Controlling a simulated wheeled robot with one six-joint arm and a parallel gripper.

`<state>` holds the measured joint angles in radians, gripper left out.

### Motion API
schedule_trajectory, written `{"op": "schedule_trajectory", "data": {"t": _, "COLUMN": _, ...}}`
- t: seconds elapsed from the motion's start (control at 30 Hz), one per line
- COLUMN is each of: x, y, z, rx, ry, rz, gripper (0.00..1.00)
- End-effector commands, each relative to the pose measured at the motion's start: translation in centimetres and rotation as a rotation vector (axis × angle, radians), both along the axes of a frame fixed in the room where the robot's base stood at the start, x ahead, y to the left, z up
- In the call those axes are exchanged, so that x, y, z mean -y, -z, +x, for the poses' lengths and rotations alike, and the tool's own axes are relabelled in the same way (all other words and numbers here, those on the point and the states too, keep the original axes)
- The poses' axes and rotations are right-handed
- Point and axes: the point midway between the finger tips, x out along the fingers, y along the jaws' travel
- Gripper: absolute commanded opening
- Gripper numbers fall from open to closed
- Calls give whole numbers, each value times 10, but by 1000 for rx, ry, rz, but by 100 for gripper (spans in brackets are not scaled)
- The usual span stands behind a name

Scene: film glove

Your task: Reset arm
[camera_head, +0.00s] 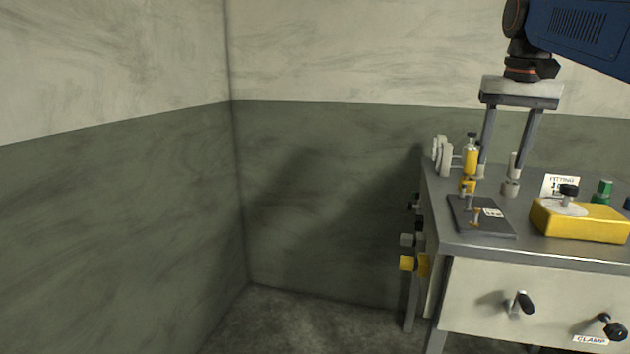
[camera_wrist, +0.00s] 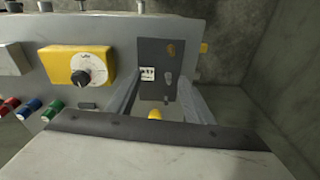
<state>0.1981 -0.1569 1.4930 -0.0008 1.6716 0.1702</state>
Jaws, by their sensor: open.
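My gripper (camera_head: 497,178) hangs fingers-down above the back left part of a grey workbench (camera_head: 560,252). Its two fingers are spread wide with nothing clamped between them. In the wrist view, the fingers (camera_wrist: 156,92) frame a dark plate (camera_wrist: 172,60) with small fittings and a white label. The same plate (camera_head: 482,220) lies in front of the gripper in the head view. A yellow tip (camera_wrist: 155,114) shows between the fingers in the wrist view.
A yellow box with a black knob (camera_head: 580,221) sits on the bench at right. A green-capped part (camera_head: 602,191) and a white card (camera_head: 561,184) stand behind it. Knobs (camera_head: 520,303) stick out of the bench front. Walls close off the left; the floor (camera_head: 290,325) there is clear.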

Motion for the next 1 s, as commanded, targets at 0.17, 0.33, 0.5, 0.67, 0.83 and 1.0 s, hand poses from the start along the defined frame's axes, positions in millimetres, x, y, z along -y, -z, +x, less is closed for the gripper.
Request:
{"op": "schedule_trajectory", "data": {"t": 0.17, "x": -24, "y": 43, "z": -40, "rx": 47, "ry": -68, "rz": -14, "gripper": 47}}
{"op": "schedule_trajectory", "data": {"t": 0.33, "x": -43, "y": 91, "z": -77, "rx": 94, "ry": -131, "rz": -27, "gripper": 47}}
{"op": "schedule_trajectory", "data": {"t": 0.5, "x": -59, "y": 144, "z": -116, "rx": 143, "ry": -194, "rz": -40, "gripper": 47}}
{"op": "schedule_trajectory", "data": {"t": 0.67, "x": -72, "y": 200, "z": -153, "rx": 185, "ry": -253, "rz": -52, "gripper": 47}}
{"op": "schedule_trajectory", "data": {"t": 0.83, "x": -82, "y": 259, "z": -190, "rx": 232, "ry": -311, "rz": -63, "gripper": 47}}
{"op": "schedule_trajectory", "data": {"t": 1.0, "x": -88, "y": 302, "z": -215, "rx": 263, "ry": -349, "rz": -71, "gripper": 47}}
